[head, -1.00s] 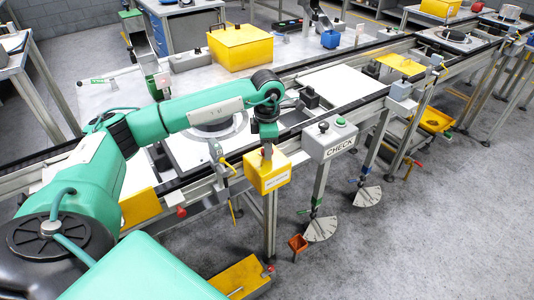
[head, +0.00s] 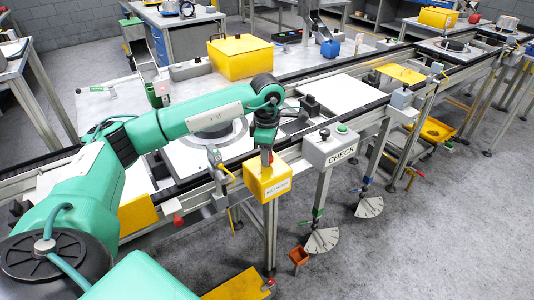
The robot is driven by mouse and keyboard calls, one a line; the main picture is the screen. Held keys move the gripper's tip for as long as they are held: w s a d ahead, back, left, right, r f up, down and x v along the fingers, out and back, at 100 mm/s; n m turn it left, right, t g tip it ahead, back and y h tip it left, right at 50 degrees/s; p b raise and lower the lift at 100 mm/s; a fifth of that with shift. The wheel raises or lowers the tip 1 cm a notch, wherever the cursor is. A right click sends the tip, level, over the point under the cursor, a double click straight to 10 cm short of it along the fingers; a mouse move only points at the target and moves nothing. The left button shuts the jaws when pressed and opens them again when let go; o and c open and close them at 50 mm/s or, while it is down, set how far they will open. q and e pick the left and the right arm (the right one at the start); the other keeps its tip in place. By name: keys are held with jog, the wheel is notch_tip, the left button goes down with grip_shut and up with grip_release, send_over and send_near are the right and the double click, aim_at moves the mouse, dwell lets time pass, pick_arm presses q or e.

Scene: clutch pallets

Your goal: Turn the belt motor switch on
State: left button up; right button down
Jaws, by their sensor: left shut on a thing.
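The belt motor switch is a yellow box (head: 262,184) with a small white label, mounted on the front rail of the conveyor. My left gripper (head: 266,154) points down at the top of this box. It is shut on the switch handle, of which only a little red shows at the fingertips. The dark gripper body hides most of the handle, so I cannot tell its position. My right gripper is not in view.
A grey CHECK box (head: 330,149) with a black knob and green button stands just right of the switch. The conveyor (head: 345,90) runs behind it, with a yellow case (head: 240,58) on the table beyond. The floor at the right front is clear.

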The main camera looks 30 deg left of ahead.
pick_arm(q)
jog(key=shift+r, duration=0.15)
jog(key=o, duration=1)
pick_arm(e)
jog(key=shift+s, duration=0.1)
pick_arm(q)
jog(key=shift+r, duration=0.45)
notch_tip(320, 180, up, 13)
jog(key=b, duration=0.1)
jog(key=shift+b, duration=0.3)
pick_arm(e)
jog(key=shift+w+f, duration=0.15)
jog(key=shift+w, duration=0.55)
pick_arm(q)
jog(key=shift+f, duration=0.2)
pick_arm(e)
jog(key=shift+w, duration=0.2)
